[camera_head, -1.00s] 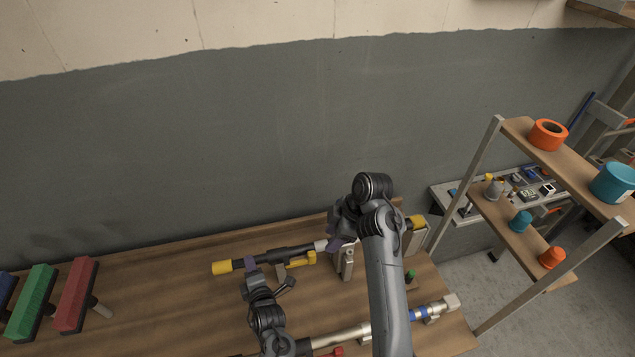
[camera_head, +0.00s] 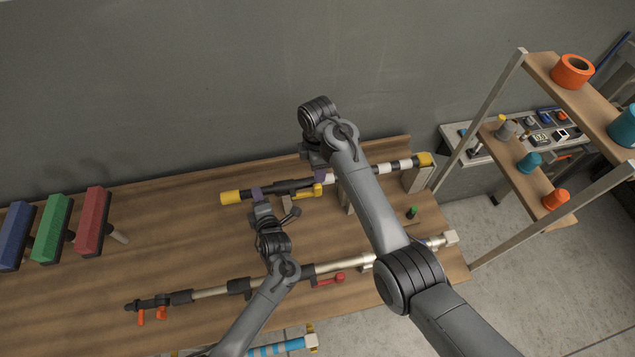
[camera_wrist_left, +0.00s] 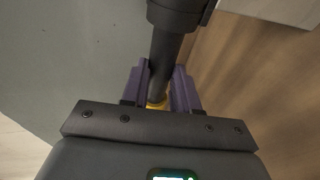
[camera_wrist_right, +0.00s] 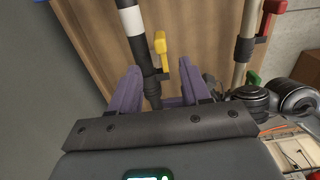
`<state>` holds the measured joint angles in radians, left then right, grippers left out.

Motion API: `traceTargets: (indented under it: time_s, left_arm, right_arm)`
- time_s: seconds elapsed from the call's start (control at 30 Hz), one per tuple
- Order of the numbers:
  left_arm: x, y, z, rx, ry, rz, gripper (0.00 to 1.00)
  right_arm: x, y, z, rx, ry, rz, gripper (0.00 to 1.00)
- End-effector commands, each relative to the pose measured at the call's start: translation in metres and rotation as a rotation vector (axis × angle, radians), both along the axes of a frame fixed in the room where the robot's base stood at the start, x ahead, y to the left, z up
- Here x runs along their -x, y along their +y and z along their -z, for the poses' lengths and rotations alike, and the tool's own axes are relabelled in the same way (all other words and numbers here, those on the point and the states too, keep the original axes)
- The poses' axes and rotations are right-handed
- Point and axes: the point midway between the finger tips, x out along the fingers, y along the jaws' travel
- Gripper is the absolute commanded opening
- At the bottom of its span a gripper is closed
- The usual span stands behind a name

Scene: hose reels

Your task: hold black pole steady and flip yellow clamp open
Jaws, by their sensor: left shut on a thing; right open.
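The black pole (camera_head: 291,187) has a yellow end cap on its left and black and white bands toward its right. It rests on supports above the wooden bench. My left gripper (camera_head: 257,193) is shut on the black part near the yellow cap; the left wrist view shows the pole (camera_wrist_left: 163,60) between its purple fingers. The yellow clamp (camera_head: 317,191) sits on the pole, and its lever lies beside it. My right gripper (camera_head: 319,175) is open above the pole near the clamp. In the right wrist view, the pole is by the left finger and the clamp (camera_wrist_right: 160,44) is ahead.
A second, silver and black pole (camera_head: 210,292) with orange and red levers lies nearer on the bench. Blue, green and red blocks (camera_head: 93,221) stand at the left. A shelf rack (camera_head: 490,105) is at the right.

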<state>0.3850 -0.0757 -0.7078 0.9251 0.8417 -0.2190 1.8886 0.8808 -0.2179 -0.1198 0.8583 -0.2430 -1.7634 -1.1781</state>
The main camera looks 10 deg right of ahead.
Motion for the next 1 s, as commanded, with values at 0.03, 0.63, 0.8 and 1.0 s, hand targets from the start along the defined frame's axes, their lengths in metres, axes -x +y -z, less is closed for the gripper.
traceTargets:
  time_s: [0.03,0.63,0.8,1.0]
  left_arm:
    - [0.0,0.0,0.001,-0.001,0.001,-0.001,0.0]
    - [0.0,0.0,0.001,0.0,0.001,-0.001,0.0]
    - [0.0,0.0,0.001,0.0,0.001,-0.001,0.0]
    - [0.0,0.0,0.001,0.0,0.001,0.0,0.0]
  right_arm:
    - [0.001,-0.001,0.01,0.001,0.004,0.001,0.47]
    - [0.0,0.0,0.081,-0.001,0.0,0.001,0.47]
    - [0.0,0.0,0.083,-0.001,-0.001,0.001,0.47]
    - [0.0,0.0,0.083,-0.002,0.0,0.001,0.41]
